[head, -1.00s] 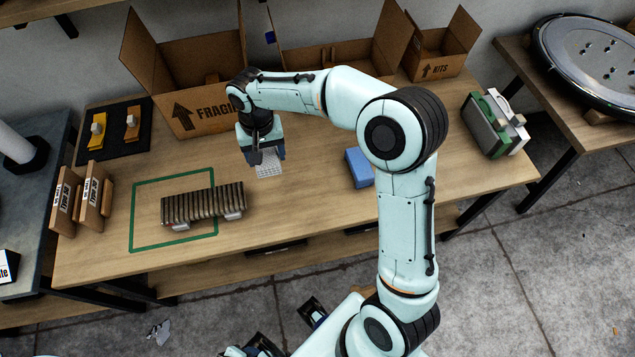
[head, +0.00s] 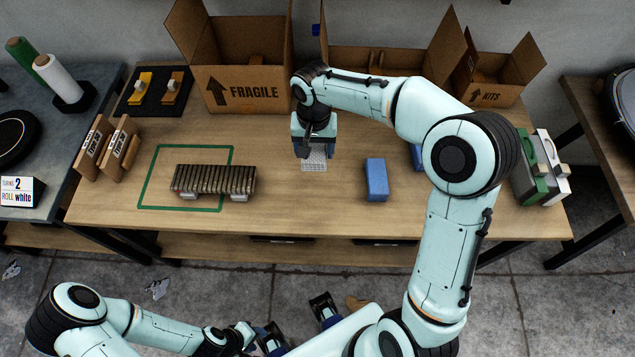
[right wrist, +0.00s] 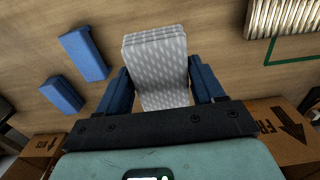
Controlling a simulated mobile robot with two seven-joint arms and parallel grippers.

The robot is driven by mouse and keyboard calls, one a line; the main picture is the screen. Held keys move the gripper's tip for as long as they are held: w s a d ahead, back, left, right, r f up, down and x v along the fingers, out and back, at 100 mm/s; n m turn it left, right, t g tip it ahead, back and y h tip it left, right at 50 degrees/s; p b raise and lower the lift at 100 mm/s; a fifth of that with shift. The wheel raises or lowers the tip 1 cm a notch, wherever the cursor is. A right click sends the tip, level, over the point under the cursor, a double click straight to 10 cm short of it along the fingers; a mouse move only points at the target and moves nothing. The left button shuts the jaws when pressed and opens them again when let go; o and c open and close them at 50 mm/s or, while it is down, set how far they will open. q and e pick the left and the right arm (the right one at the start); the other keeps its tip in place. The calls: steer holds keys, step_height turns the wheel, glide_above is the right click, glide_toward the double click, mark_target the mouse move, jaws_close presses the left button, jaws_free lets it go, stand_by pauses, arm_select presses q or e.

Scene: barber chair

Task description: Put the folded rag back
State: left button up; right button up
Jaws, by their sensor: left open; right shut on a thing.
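The folded rag (head: 314,161) is pale grey-white with a dotted pattern. My right gripper (head: 314,150) is shut on it over the middle of the table, right of the slatted rack. In the right wrist view the rag (right wrist: 157,62) sticks out between the two blue fingers (right wrist: 160,88). I cannot tell whether the rag touches the tabletop. Two blue blocks lie to the right of the rag: one in clear view (head: 376,180), one partly behind my right arm (head: 417,156). My left gripper (head: 297,325) is open and empty, low in front of the table.
The slatted rack (head: 214,180) stands partly inside a green outline (head: 150,180). Cardboard boxes, one marked FRAGILE (head: 250,90), line the back. A black mat (head: 140,98) lies at back left; green and white cases (head: 540,168) stand at right. The table's front middle (head: 310,215) is clear.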

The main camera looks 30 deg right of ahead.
mark_target(315, 187)
step_height(315, 187, down, 16)
steer(key=shift+f+b, duration=0.25)
steer(key=shift+b, duration=0.35)
steer(key=shift+f, duration=0.1)
steer(key=shift+f, duration=0.15)
steer(key=o, duration=1)
steer(key=shift+r, duration=0.2)
steer(key=shift+r, duration=0.35)
step_height(315, 187, up, 12)
steer(key=p, duration=0.1)
steer(key=shift+f, duration=0.25)
